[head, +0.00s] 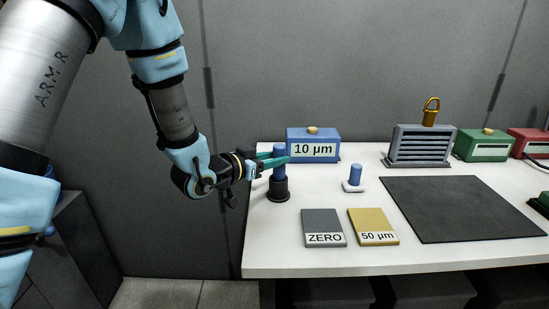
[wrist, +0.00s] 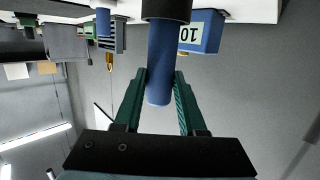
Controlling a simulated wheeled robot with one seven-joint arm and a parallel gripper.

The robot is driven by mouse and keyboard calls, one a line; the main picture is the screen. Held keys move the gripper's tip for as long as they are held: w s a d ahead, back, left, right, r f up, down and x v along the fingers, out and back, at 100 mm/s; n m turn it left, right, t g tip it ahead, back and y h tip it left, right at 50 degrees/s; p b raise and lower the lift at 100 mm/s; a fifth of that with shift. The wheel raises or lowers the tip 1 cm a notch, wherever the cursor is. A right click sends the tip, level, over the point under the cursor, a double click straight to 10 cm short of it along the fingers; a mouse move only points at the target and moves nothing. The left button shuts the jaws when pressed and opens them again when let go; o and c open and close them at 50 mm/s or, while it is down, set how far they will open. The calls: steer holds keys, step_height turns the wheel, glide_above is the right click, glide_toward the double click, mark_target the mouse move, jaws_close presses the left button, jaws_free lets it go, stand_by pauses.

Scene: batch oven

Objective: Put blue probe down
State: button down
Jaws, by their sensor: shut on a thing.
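The blue probe (head: 279,150) is an upright blue cylinder with a black, wider lower part (head: 278,189) at the table's left end. I cannot tell if the black part is a separate holder or if it bears on the table. My gripper (head: 273,161) comes from the left, with its teal fingers on either side of the blue shaft. In the wrist view, which is upside down, the fingers of my gripper (wrist: 160,92) are shut on the blue probe (wrist: 160,62), and the black part (wrist: 166,8) shows at the top edge.
The white table (head: 340,262) holds a blue 10 µm box (head: 300,137) behind the probe. A small blue cylinder (head: 355,174) on a white base, a ZERO plate (head: 322,222), a 50 µm plate (head: 373,220) and a dark mat (head: 460,210) lie to the right. A grey finned block (head: 421,148) stands behind.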

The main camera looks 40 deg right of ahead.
steer(key=shift+f, duration=0.1)
steer(key=shift+f+b, duration=0.15)
steer(key=shift+b, duration=0.15)
steer(key=shift+c, duration=2.4)
jaws_free()
steer(key=p+v, duration=0.4)
steer(key=v, duration=0.8)
steer(key=shift+r+p, duration=0.35)
